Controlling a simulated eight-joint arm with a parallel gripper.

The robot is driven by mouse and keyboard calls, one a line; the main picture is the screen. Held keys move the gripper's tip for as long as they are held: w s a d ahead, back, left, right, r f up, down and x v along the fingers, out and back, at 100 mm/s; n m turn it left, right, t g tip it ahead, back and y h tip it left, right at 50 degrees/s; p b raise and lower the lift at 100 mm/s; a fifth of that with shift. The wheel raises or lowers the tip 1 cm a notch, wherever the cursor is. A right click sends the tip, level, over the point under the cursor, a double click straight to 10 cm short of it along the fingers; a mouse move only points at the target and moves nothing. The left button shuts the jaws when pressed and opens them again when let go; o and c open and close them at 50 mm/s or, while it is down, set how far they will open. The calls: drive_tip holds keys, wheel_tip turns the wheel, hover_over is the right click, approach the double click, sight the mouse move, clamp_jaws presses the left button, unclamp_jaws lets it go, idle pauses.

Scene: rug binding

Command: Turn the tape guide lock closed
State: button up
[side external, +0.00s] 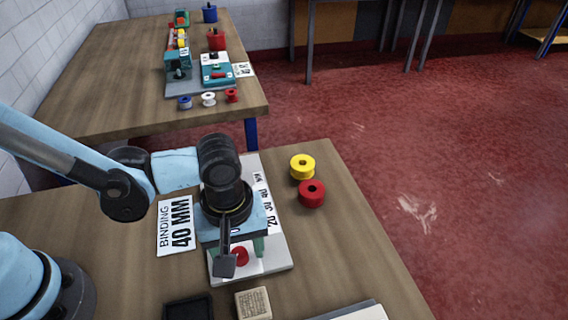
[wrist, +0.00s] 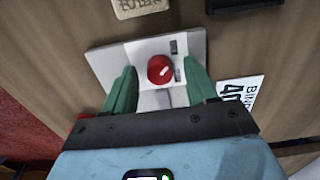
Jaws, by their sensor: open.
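The tape guide lock looks to be the round red knob (wrist: 160,69) with a short white mark, on a white and grey plate (wrist: 103,62). In the wrist view the mark points to the lower right. Two small dark labels sit on the plate to the knob's right, too small to read. My gripper (wrist: 162,72) is open, its two green fingers on either side of the knob with a gap at each side. In the side view the red knob (side external: 241,258) shows partly under my gripper (side external: 240,246), which hides much of the plate.
A "BINDING 40 MM" card (side external: 179,225) lies left of the plate. A yellow spool (side external: 302,167) and a red spool (side external: 312,193) stand at the right. A stamped tan block (side external: 253,303) and a black pad (side external: 188,308) lie in front. A second table (side external: 110,70) stands behind.

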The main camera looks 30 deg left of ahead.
drive_tip(key=shift+c, duration=0.3)
drive_tip(key=c, duration=1)
drive_tip(key=m, duration=0.4)
drive_tip(key=shift+m, duration=0.4)
drive_tip(key=m, duration=0.4)
drive_tip(key=shift+m, duration=0.3)
drive_tip(key=m, duration=0.4)
drive_tip(key=shift+m, duration=2.2)
